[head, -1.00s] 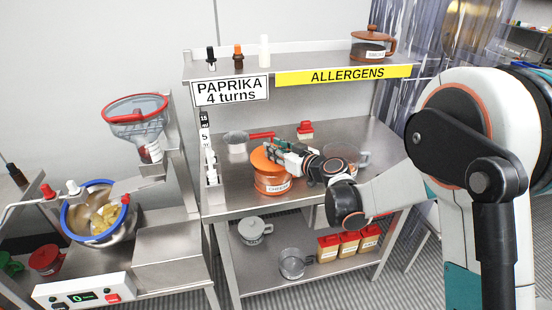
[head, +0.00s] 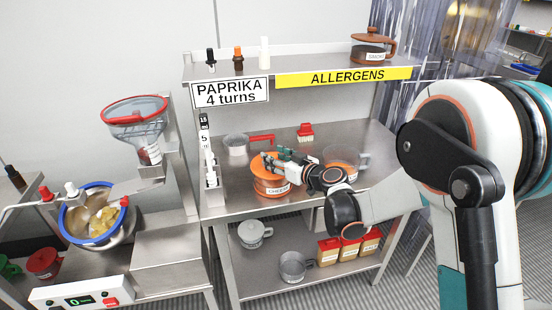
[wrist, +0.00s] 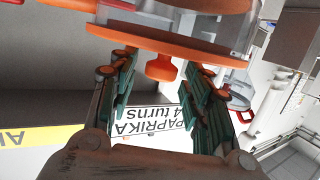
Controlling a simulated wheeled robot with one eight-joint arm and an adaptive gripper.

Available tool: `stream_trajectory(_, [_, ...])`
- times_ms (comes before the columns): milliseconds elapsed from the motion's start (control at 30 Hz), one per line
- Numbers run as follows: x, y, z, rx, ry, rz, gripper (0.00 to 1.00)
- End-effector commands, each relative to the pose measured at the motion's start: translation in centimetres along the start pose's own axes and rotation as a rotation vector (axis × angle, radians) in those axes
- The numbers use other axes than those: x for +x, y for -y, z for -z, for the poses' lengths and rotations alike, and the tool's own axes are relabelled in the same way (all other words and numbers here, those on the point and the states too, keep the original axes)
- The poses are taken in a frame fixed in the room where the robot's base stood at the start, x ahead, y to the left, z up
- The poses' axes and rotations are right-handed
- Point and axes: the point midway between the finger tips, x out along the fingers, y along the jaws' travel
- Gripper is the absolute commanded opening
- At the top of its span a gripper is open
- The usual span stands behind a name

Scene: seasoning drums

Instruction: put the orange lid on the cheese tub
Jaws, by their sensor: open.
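The cheese tub (head: 271,187), with a white CHEESE label, stands on the steel table. The orange lid (head: 258,162) lies over its top; the head view does not clearly show how evenly it sits. My gripper (head: 277,157) is over the lid, coming from the right. In the upside-down wrist view, the lid's rim (wrist: 165,46) lies against the clear tub wall (wrist: 190,22). The lid's orange knob (wrist: 160,69) is between the fingers of my gripper (wrist: 160,64), which are open with a gap on each side.
A red-handled pan (head: 236,144) and a red-topped shaker (head: 305,133) stand behind. The upper shelf holds small bottles and a brown-lidded SMOKE jar (head: 370,52).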

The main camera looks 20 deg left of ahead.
Motion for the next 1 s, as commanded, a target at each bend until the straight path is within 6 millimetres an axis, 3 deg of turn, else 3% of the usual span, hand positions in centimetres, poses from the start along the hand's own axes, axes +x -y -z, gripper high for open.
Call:
stream_trajectory(167, [-1.9,-0.1,0.3,0.001,0.0,-0.002,0.45])
stream_trajectory(600, [-10.3,-0.1,0.2,0.0,0.0,-0.002,0.45])
stream_trajectory(800, [-11.9,0.0,0.2,0.0,0.0,0.0,0.45])
stream_trajectory(1000, [-12.1,0.0,0.1,0.0,0.0,0.0,0.45])
